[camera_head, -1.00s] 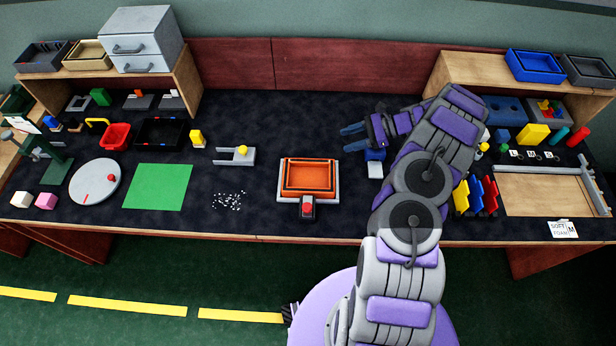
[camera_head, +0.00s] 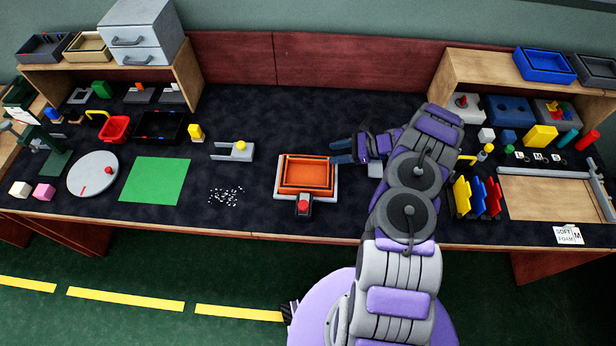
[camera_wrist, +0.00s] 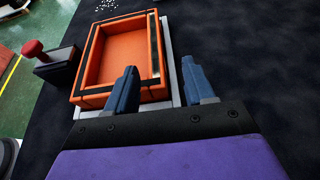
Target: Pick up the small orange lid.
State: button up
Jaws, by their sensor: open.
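The orange thing (camera_head: 292,187) in the head view is a shallow open rectangle with dark bands, on a grey base (camera_head: 280,200) in the middle of the table. It also shows in the wrist view (camera_wrist: 122,58). I cannot tell a separate lid from the rest of it. My gripper (camera_head: 334,154) is just beyond its upper right corner in the head view. In the wrist view my gripper (camera_wrist: 158,70) is open and empty, with the left blue finger over the orange thing's near right corner and the right finger outside its right edge.
A red button (camera_head: 303,206) on a dark block is at the front of the base. A green mat (camera_head: 155,181) and scattered white bits lie left. The dark table behind is clear.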

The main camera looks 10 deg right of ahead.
aim_at(315, 158)
jog(key=x, duration=0.2)
jog(key=shift+a, duration=0.3)
jog(key=b+x, duration=0.1)
jog(key=x, duration=0.4)
jog(key=shift+s+a+f+b, duration=0.1)
jog(key=shift+s+b, duration=0.1)
jog(key=shift+b, duration=0.15)
grip_shut()
